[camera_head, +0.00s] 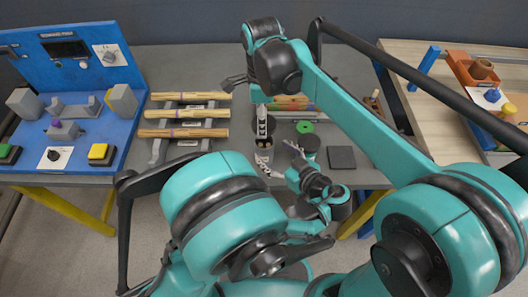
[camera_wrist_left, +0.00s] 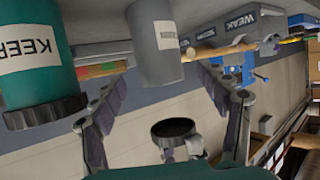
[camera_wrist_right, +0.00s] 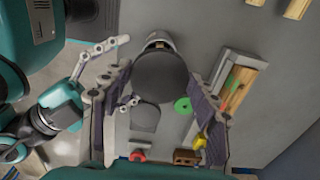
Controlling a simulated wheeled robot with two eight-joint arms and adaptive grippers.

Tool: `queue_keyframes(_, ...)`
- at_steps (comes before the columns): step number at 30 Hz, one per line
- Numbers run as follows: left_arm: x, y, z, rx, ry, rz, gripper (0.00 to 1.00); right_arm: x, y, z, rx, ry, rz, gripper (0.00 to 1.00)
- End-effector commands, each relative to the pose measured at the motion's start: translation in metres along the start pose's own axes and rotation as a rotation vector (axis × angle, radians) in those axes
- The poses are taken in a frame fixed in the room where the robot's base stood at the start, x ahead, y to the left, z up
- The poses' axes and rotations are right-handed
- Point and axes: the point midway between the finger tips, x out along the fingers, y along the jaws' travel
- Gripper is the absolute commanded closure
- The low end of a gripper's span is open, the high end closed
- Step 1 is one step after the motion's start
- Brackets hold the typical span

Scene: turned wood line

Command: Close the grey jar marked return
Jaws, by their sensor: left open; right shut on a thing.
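The grey jar (camera_wrist_left: 157,45) stands lidless beside the teal KEEP jar (camera_wrist_left: 25,55), which has a black lid on; the picture is upside down. The grey jar's label is too small to read surely. My right gripper (camera_wrist_right: 155,105) is shut on a dark round lid (camera_wrist_right: 160,78), which covers most of the grey jar from above. In the left wrist view the lid (camera_wrist_left: 172,127) shows apart from the jar's mouth, above it. My left gripper (camera_wrist_left: 163,115) is open, its fingers spread either side of the grey jar's line, holding nothing. It also shows in the head view (camera_head: 292,160).
A rack with wooden spindles (camera_head: 185,133) stands left of the jars. A green ring (camera_head: 305,127) lies by the KEEP jar and a dark square pad (camera_head: 341,157) to its right. A blue control station (camera_head: 70,80) fills the left end. My arms crowd the front.

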Motion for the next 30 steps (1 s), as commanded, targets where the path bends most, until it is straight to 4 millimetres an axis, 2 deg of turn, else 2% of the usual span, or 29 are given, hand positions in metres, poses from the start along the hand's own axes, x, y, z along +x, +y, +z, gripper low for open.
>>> queue_keyframes(3,0.023,-0.001,0.0,-0.003,0.0,-0.005,0.25,0.0,0.0,0.0,0.0,0.0,0.0,0.51)
queue_keyframes(9,0.049,0.0,0.0,-0.002,0.0,-0.003,0.25,0.0,0.0,0.0,0.0,0.0,0.0,0.51)
queue_keyframes(15,0.058,0.0,0.0,0.0,0.0,0.0,0.25,0.0,0.0,0.0,0.0,0.0,0.0,0.51)
queue_keyframes(23,0.058,0.0,0.0,0.0,0.0,0.0,0.25,0.0,0.0,0.0,0.0,0.0,0.0,0.51)
queue_keyframes(30,0.058,0.0,0.0,0.0,0.0,0.0,0.88,0.0,0.0,0.0,0.0,0.0,0.0,0.51)
